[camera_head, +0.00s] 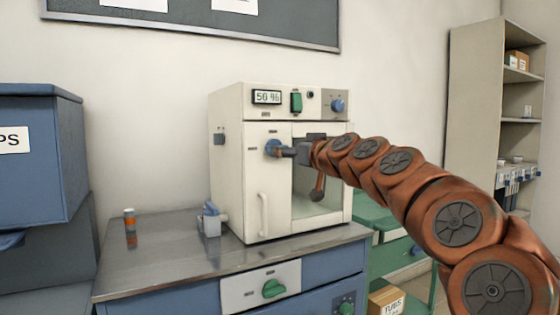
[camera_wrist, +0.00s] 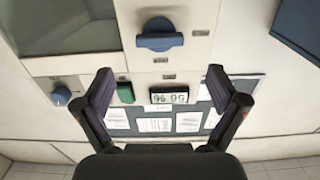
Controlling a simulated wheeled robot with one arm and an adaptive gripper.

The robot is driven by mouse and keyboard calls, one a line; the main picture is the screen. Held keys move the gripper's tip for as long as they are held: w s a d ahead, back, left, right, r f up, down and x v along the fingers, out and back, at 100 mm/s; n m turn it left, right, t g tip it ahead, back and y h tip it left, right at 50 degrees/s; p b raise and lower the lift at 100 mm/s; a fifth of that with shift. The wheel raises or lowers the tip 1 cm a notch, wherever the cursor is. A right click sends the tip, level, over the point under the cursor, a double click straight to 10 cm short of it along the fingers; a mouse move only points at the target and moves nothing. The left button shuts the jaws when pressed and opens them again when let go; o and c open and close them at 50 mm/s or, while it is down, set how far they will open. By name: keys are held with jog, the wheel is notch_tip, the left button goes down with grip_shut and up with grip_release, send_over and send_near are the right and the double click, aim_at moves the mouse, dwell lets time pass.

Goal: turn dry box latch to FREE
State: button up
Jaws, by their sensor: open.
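The dry box (camera_head: 228,165) is a cream cabinet with a glass door window, standing on a metal-topped counter. Its blue latch (camera_head: 273,147) is on the upper front, left of the window, with small labels around it too small to read. In the wrist view, which is upside down, the latch (camera_wrist: 160,42) shows as a blue knob with a bar lying roughly level. My gripper (camera_head: 296,151) is just right of the latch in the head view, partly hidden by my arm. In the wrist view my gripper (camera_wrist: 159,73) is open and empty, its fingers wide apart, with the latch beyond the tips.
Above the latch are a display (camera_head: 267,97), a green switch (camera_head: 296,102) and a blue knob (camera_head: 338,105). A vertical door handle (camera_head: 263,214) is below. A small orange-and-white bottle (camera_head: 130,222) and a grey-blue device (camera_head: 211,221) stand left on the counter (camera_head: 165,250).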

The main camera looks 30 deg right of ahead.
jog(key=w, duration=0.7)
jog(key=shift+w+d+b, duration=0.3)
jog(key=shift+w+b, duration=0.05)
jog(key=shift+b, duration=0.1)
jog(key=c, duration=1.1)
